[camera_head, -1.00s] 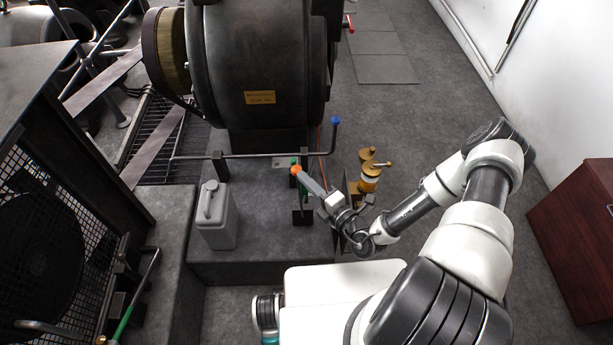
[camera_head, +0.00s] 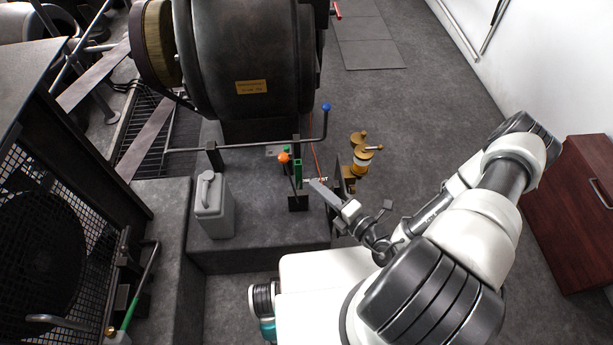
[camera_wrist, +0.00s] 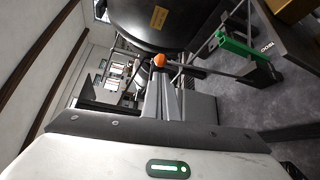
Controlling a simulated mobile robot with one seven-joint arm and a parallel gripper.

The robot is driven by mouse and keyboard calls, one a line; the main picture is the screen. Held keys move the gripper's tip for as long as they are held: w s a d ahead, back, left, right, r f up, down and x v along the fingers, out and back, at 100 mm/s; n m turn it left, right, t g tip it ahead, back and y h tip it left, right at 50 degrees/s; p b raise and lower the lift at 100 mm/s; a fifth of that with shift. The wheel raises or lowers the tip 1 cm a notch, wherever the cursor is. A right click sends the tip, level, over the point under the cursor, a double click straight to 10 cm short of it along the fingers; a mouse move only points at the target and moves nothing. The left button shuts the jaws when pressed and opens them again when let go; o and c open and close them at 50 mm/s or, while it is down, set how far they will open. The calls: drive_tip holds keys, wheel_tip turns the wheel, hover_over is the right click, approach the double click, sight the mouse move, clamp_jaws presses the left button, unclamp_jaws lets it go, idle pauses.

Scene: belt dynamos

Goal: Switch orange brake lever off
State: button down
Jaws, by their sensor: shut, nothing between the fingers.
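The orange brake lever is a dark rod with an orange ball knob (camera_head: 284,157), rising from a base on the grey plinth below the big dark machine. It stands beside a green upright plate (camera_head: 297,174). My gripper (camera_head: 316,187) is shut and empty, to the right of the lever with a visible gap in the head view. In the wrist view the orange knob (camera_wrist: 159,60) shows just beyond the fingers (camera_wrist: 165,88), and the green plate (camera_wrist: 243,46) lies to the right. Part of the lever's rod is hidden there.
A bent bar with a blue knob (camera_head: 326,107) crosses behind the lever. A grey canister (camera_head: 213,208) stands on the plinth to the left. Brass fittings (camera_head: 361,158) stand behind my gripper. Open floor (camera_head: 440,100) lies at the back right, before a wooden cabinet (camera_head: 577,220).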

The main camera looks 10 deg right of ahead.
drive_tip(key=shift+v, duration=1.5)
